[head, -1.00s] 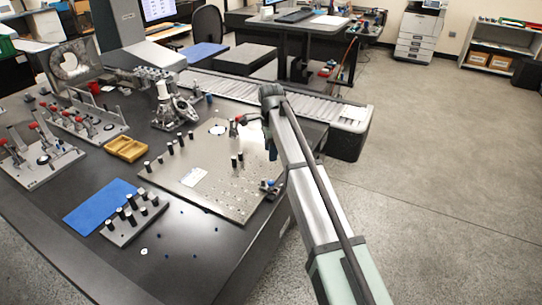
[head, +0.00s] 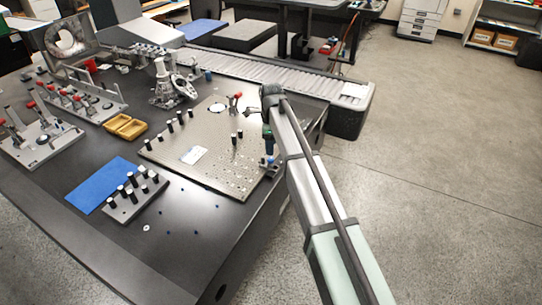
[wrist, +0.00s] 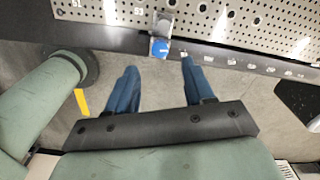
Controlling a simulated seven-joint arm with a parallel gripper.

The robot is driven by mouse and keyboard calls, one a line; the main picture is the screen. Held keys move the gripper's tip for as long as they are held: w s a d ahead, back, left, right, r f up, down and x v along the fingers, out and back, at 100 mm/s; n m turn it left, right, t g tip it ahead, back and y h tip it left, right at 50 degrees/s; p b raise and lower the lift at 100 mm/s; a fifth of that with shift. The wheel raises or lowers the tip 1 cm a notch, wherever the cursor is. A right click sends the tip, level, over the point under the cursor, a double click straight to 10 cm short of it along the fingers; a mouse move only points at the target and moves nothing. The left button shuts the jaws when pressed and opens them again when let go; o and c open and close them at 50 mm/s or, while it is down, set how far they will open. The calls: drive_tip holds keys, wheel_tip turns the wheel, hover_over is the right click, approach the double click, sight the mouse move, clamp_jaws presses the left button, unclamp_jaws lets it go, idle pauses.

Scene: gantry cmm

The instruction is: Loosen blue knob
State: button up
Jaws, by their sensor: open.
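The blue knob (wrist: 159,47) sits on a small grey fixture at the edge of the perforated plate (wrist: 230,18). In the wrist view it lies just beyond the fingertips, roughly midway between them. My gripper (wrist: 159,64) is open, with two blue fingers apart and nothing between them. In the head view my gripper (head: 268,146) points down close above the knob (head: 269,161), at the right corner of the plate. The arm partly hides this area, and I cannot tell if a finger touches the knob.
Black posts (head: 235,137) and a red-handled clamp (head: 234,99) stand on the plate. A roller conveyor (head: 270,75) runs behind. A yellow tray (head: 126,127), a blue mat (head: 103,184) and a post block (head: 136,195) are at left. Floor lies beyond the table edge.

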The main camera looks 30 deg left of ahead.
sight(271, 159)
drive_tip(key=shift+f, duration=3.05)
clamp_jaws()
